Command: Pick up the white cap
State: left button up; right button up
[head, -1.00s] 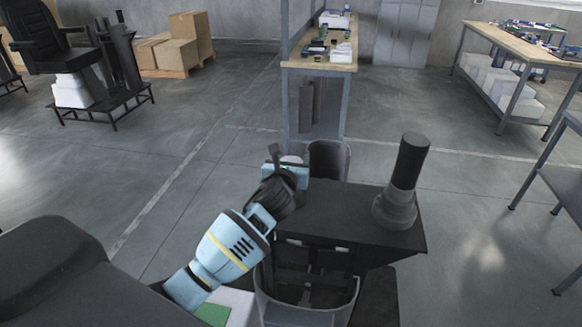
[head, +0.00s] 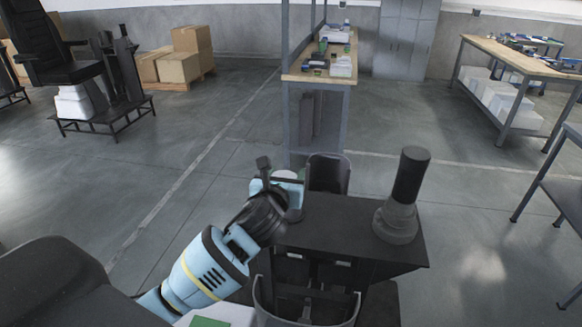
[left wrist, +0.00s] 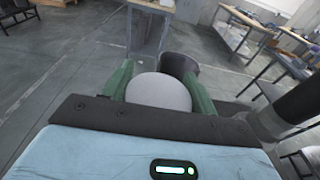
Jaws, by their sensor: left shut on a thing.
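The white cap (left wrist: 160,93) shows in the left wrist view as a pale round disc between the two green fingers of my left gripper (left wrist: 157,86). A finger presses against each side of it, so the gripper is shut on it. In the head view my left gripper (head: 285,180) is at the far left corner of a dark bench top, and its body hides most of the cap. I cannot tell from these views how far the cap is above any surface. My right gripper is not in view.
The dark bench top (head: 345,228) carries a black upright cylinder on a grey base (head: 398,215) at its right. A dark open bin (head: 328,175) stands just right of my left gripper. A long workbench (head: 320,72) is beyond.

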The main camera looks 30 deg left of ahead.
pick_arm(q)
jog(key=f+v, duration=0.1)
jog(key=v, duration=0.8)
jog(key=shift+s+a+r, duration=0.25)
jog(key=shift+s+a, duration=0.05)
jog(key=shift+s, duration=0.2)
